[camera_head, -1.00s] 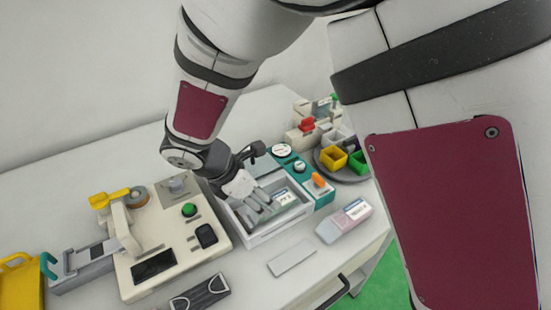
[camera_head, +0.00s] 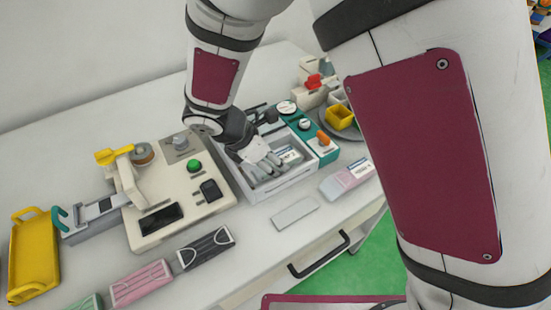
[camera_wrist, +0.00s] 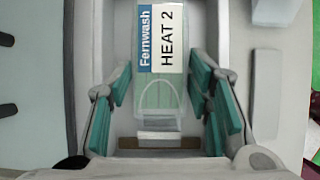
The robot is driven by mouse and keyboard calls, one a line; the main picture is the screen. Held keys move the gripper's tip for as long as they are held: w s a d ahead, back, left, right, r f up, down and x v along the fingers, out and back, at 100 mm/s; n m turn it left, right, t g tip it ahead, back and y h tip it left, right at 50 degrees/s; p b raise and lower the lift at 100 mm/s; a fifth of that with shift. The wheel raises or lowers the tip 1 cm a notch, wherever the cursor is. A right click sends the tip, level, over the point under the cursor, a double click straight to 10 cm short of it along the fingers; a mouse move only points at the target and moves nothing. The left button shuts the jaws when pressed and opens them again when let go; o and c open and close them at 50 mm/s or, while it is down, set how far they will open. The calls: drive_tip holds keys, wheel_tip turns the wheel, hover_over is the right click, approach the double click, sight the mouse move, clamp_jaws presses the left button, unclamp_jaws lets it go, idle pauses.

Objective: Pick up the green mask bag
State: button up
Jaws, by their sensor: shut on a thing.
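My gripper (camera_head: 266,166) reaches down into a white tray (camera_head: 283,188) on the table. In the wrist view its teal-padded fingers (camera_wrist: 165,92) stand on both sides of a pale bag (camera_wrist: 160,92) with a label reading "Fernwash HEAT 2", and they are shut on it. A loop-like outline shows through the bag. A loose green mask (camera_head: 86,303) lies at the bottom left of the head view, partly cut off.
A cream machine (camera_head: 165,200) with a green button stands left of the tray. Pink (camera_head: 140,284) and black (camera_head: 206,247) masks lie in front. A yellow tray (camera_head: 34,255) is far left.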

drive_tip(key=shift+r, duration=0.1)
wheel_tip(320, 180, up, 4)
drive_tip(key=shift+f, duration=0.25)
drive_tip(key=s+d, duration=0.1)
drive_tip(key=s, duration=0.3)
drive_tip(key=s+d, duration=0.1)
drive_tip(key=s, duration=0.4)
drive_tip(key=s+d+r, duration=0.1)
drive_tip(key=s+d, duration=0.1)
drive_tip(key=s, duration=0.3)
drive_tip(key=shift+d+r, duration=0.1)
drive_tip(key=shift+s+d+r+p, duration=0.1)
drive_tip(key=shift+s+r+p, duration=0.15)
drive_tip(key=shift+r+p, duration=0.55)
drive_tip(key=shift+s+d+r+p, duration=0.1)
drive_tip(key=shift+s+r+p, duration=0.1)
drive_tip(key=shift+r+p, duration=0.6)
drive_tip(key=shift+s+r+p, duration=0.25)
drive_tip(key=shift+r+p, duration=0.35)
drive_tip(key=shift+r, duration=0.35)
